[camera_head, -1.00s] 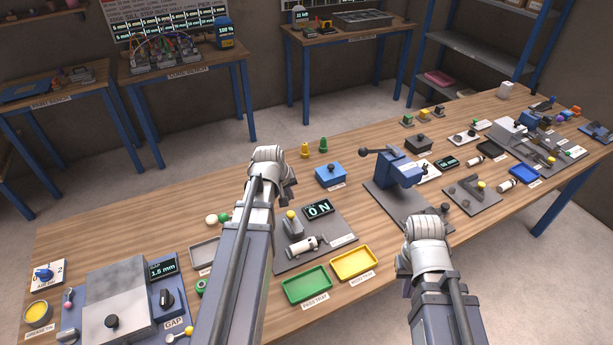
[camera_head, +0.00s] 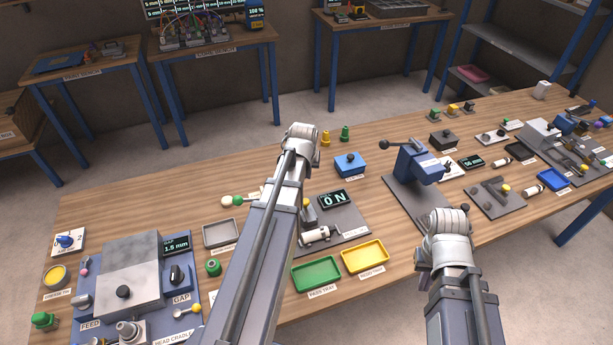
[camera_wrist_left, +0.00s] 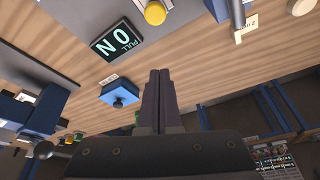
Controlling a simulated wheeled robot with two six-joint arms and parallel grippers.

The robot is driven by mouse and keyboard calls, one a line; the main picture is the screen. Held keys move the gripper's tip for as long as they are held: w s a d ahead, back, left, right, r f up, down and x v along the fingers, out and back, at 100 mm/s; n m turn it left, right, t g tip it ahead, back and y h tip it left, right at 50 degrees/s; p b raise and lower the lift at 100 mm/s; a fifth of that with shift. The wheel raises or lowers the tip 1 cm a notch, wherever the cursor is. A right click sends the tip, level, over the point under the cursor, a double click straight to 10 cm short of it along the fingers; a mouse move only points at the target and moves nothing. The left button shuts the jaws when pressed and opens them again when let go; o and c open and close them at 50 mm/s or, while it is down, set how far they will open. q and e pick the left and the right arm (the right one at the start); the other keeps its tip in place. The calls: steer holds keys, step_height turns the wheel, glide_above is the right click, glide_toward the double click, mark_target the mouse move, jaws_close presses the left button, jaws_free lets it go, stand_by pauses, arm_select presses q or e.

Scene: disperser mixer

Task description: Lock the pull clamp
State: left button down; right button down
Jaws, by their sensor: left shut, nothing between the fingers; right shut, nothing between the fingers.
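The pull station is a grey plate (camera_head: 350,236) at mid-table with a dark display (camera_head: 334,198) reading "0 N". A yellow-topped clamp part (camera_head: 306,203) stands on it, partly hidden by my left arm; whether it is locked I cannot tell. A white cylinder (camera_head: 315,235) lies in front of it. The left wrist view shows the yellow knob (camera_wrist_left: 155,12) at the top and the display (camera_wrist_left: 116,40). My left gripper (camera_wrist_left: 160,75) is shut and empty, above the table beyond the plate. My right gripper (camera_head: 421,280) is shut, low at the front, its fingers mostly hidden.
A blue box (camera_head: 350,168) sits behind the plate. A green tray (camera_head: 316,274) and a yellow tray (camera_head: 365,257) lie in front. A blue press (camera_head: 418,163) stands to the right, a machine with a grey block (camera_head: 125,270) to the left.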

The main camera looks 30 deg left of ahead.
mark_target(308, 210)
arm_select(q)
steer(key=b+x, duration=0.5)
steer(key=x, duration=0.2)
steer(key=shift+s+d+b, duration=0.1)
steer(key=shift+b, duration=0.25)
steer(key=s, duration=0.1)
steer(key=s+d, duration=0.1)
steer(key=s, duration=0.1)
steer(key=shift+s+d+r, duration=0.1)
steer(key=shift+d, duration=0.05)
steer(key=shift+s+d, duration=0.15)
steer(key=shift+s, duration=0.15)
steer(key=shift+w, duration=0.1)
